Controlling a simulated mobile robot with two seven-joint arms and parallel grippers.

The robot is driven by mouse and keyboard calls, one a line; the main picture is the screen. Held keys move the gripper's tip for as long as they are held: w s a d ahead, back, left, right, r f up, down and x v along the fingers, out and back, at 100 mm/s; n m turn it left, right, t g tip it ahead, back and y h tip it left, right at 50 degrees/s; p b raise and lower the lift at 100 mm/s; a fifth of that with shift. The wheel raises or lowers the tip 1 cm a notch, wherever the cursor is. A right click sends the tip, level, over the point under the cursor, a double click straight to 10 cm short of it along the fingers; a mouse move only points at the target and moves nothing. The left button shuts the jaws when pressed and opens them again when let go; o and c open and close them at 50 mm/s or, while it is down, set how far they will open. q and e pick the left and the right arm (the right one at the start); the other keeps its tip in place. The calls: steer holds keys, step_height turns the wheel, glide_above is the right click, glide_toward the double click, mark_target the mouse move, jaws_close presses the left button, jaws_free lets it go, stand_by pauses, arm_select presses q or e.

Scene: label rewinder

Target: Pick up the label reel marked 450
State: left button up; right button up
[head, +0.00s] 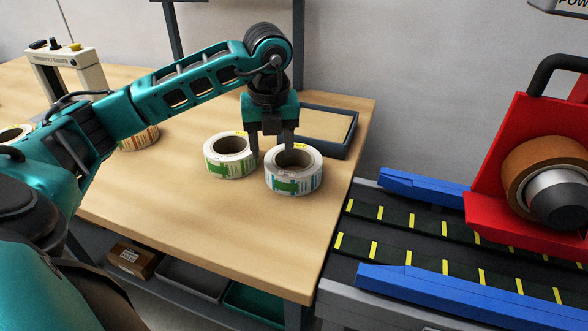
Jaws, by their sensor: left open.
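Two white label reels stand side by side on the wooden table: a left reel with green and yellow print (229,165) and a right reel with green and blue print (293,183). Another reel with orange print (139,138) is farther left, partly behind my left arm. The numbers on the reels are too small to read. My left gripper (272,152) points down, open, with one finger between the two reels and the other at the right reel's hole or far rim; I cannot tell if it touches. My right gripper is not in view.
A dark tray with a tan inside (353,150) sits behind the reels. A conveyor (420,254) with blue rails (425,290) and a red tape machine (530,160) stand to the right. The table's front middle (210,220) is clear.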

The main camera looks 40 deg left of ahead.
mark_target(270, 161)
arm_select(q)
steer(key=f, duration=0.2)
steer(key=a+f, duration=0.1)
steer(key=f, duration=0.3)
steer(key=shift+w+a+f, duration=0.15)
steer(key=shift+w, duration=0.2)
jaws_close()
